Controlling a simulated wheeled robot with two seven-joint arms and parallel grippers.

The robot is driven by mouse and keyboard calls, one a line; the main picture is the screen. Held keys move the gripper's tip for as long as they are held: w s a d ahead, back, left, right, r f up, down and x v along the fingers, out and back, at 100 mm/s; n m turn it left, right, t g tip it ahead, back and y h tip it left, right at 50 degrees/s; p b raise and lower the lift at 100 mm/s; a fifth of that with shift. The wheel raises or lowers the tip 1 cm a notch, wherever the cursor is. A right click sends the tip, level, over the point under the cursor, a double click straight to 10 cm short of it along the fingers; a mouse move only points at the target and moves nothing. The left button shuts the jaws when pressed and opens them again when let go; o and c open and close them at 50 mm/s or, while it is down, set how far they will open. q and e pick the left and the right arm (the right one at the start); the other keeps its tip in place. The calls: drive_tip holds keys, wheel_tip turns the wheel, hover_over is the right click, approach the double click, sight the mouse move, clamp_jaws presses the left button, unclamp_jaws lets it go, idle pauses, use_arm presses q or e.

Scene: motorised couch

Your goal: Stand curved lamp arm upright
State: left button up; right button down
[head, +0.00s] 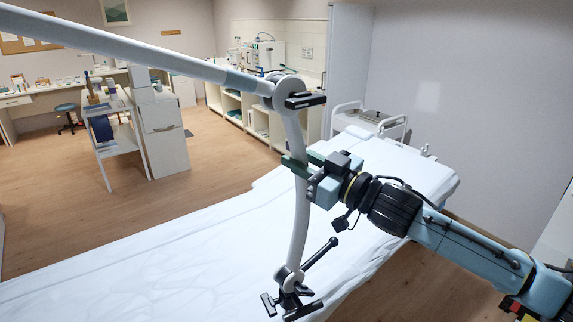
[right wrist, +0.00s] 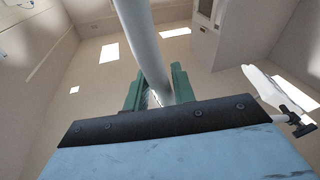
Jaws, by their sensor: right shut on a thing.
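The curved lamp arm (head: 299,220) is a pale grey tube that runs nearly upright between a joint at its top and a clamp at its bottom. Its upper joint (head: 286,92) meets a long white arm that comes in from the upper left. Black handles show at the upper joint and at the lower clamp (head: 292,295). My right gripper (head: 300,166) is shut on the tube, a little above its middle. In the right wrist view the tube (right wrist: 143,45) passes between the green fingers (right wrist: 155,88). My left gripper is not in view.
A couch with a white sheet (head: 150,270) stretches below the lamp arm. A metal-railed trolley (head: 368,120) stands behind it near the wall. A white shelf cart (head: 120,150) and counters (head: 250,115) stand further back. Open wooden floor (head: 100,215) lies to the left.

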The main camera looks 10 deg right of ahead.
drive_tip(key=shift+w+d+r, duration=0.1)
drive_tip(key=shift+d, duration=0.1)
drive_tip(key=c, duration=1.2)
unclamp_jaws()
drive_tip(key=shift+o, duration=0.2)
drive_tip(key=shift+a, duration=0.15)
drive_tip(key=shift+s+d+f, duration=0.25)
drive_tip(key=shift+s+d, duration=0.05)
drive_tip(key=shift+s, duration=0.05)
drive_tip(key=b+v, duration=0.4)
drive_tip(key=v, duration=0.8)
drive_tip(key=shift+s+b, duration=0.25)
drive_tip(key=shift+b, duration=0.1)
drive_tip(key=shift+d+r, duration=0.15)
